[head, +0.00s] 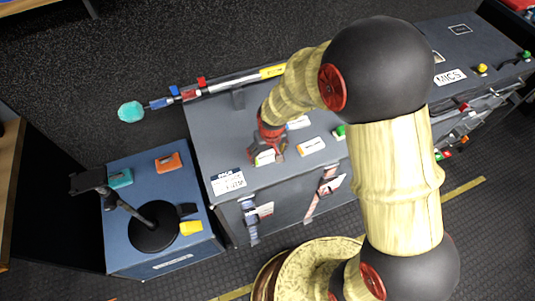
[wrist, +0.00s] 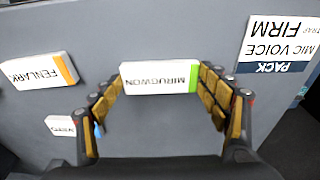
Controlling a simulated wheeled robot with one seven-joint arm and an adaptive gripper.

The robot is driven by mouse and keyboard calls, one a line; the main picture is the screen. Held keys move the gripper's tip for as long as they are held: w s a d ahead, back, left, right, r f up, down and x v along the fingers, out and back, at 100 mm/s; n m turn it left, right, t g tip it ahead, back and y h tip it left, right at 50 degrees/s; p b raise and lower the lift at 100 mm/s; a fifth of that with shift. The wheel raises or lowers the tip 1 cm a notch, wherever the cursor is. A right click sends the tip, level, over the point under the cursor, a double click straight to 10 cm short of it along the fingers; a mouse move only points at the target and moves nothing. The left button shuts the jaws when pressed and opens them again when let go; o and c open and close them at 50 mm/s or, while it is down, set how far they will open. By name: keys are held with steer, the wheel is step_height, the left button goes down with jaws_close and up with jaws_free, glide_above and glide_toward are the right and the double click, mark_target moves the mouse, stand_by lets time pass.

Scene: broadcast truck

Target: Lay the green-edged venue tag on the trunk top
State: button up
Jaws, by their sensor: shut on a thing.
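The green-edged tag (wrist: 160,78), white and lettered MIRUGWON, is between the fingers of my gripper (wrist: 162,100) in the wrist view. The fingers are shut on its two short ends, with the green edge at the right. In the head view my gripper (head: 267,153) points down at the trunk top (head: 222,130), and the tag (head: 265,158) shows partly behind the fingers. The tag looks level and close to the trunk top; I cannot tell whether it touches.
An orange-edged FENLARK tag (wrist: 38,71) and a smaller white tag (wrist: 60,126) lie nearby on the trunk. A PACK label (head: 228,182) is at the trunk's front left corner. A boom pole (head: 235,82) runs along the back. A blue case (head: 150,235) with a stand is left.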

steer(key=o, duration=1)
steer(key=shift+o, duration=0.2)
step_height(320, 180, up, 12)
steer(key=s+p, duration=0.2)
steer(key=p, duration=0.3)
step_height(320, 180, up, 14)
steer(key=m+t, duration=0.1)
steer(key=t, duration=0.1)
glide_above(269, 161)
steer(key=s+d, duration=0.5)
steer(key=d, duration=0.2)
steer(key=s+d+r+m+t, duration=0.1)
steer(key=s+d+r+m, duration=0.1)
steer(key=s+d+r, duration=0.4)
steer(key=s+r, duration=0.4)
steer(key=s, duration=0.2)
steer(key=shift+s+d+t+b, duration=0.3)
steer(key=shift+d+t, duration=0.05)
steer(key=shift+t, duration=0.05)
